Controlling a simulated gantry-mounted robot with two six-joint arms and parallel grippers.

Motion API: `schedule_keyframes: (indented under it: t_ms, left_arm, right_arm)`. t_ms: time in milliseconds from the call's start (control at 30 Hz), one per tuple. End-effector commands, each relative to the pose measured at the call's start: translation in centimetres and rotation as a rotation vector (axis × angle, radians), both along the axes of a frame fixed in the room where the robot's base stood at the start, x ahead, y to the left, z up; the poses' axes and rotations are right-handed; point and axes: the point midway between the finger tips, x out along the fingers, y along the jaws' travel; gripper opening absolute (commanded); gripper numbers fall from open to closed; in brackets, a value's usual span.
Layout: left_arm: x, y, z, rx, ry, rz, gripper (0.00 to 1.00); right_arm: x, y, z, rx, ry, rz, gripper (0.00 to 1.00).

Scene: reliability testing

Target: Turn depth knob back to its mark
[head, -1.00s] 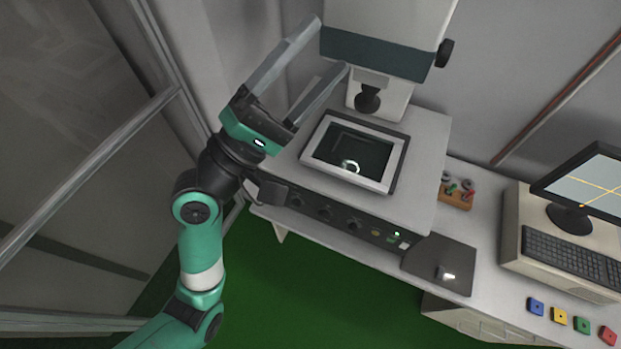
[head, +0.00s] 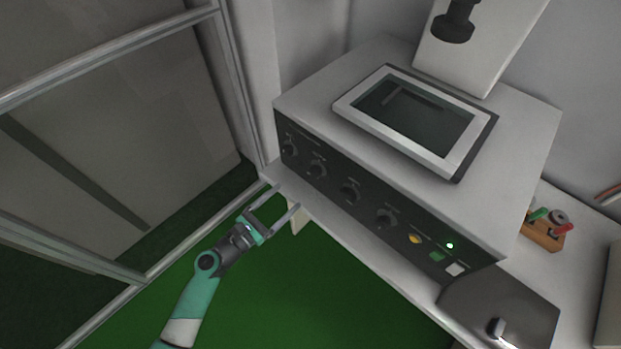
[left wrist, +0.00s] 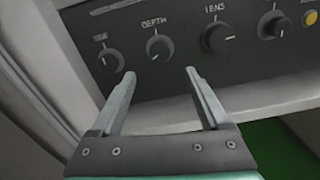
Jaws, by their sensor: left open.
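The depth knob (left wrist: 158,47) is a round black dial below the white word DEPTH on the dark front panel. In the head view it is the second knob from the left (head: 317,170). A pale tick shows at its lower edge in the wrist view; I cannot make out its mark clearly. My left gripper (head: 287,197) is open and empty, in front of and below the panel's left part. In the left wrist view its fingers (left wrist: 160,75) point at the panel, with the depth knob between and beyond the tips, apart from them. My right gripper is not in view.
Another knob (left wrist: 111,61) sits left of the depth knob, and the lens knob (left wrist: 217,38) sits right of it. The table's front edge runs below the panel. Above the green floor there is free room.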

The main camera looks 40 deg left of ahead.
Motion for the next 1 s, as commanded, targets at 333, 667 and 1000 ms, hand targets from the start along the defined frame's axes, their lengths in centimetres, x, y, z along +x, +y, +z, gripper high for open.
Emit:
schedule_keyframes:
  t_ms: [333, 667, 1000]
  left_arm:
    - [7.5, 0.2, 0.0, 0.002, -0.003, -0.004, 0.79]
    - [10.6, 0.4, 0.0, 0.001, -0.001, -0.001, 0.79]
    - [10.5, 0.4, 0.1, 0.001, -0.002, -0.001, 0.50]
  right_arm:
    - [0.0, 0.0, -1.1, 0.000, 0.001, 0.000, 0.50]
    - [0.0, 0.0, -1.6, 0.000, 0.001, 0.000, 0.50]
    - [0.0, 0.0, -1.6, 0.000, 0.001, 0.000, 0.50]
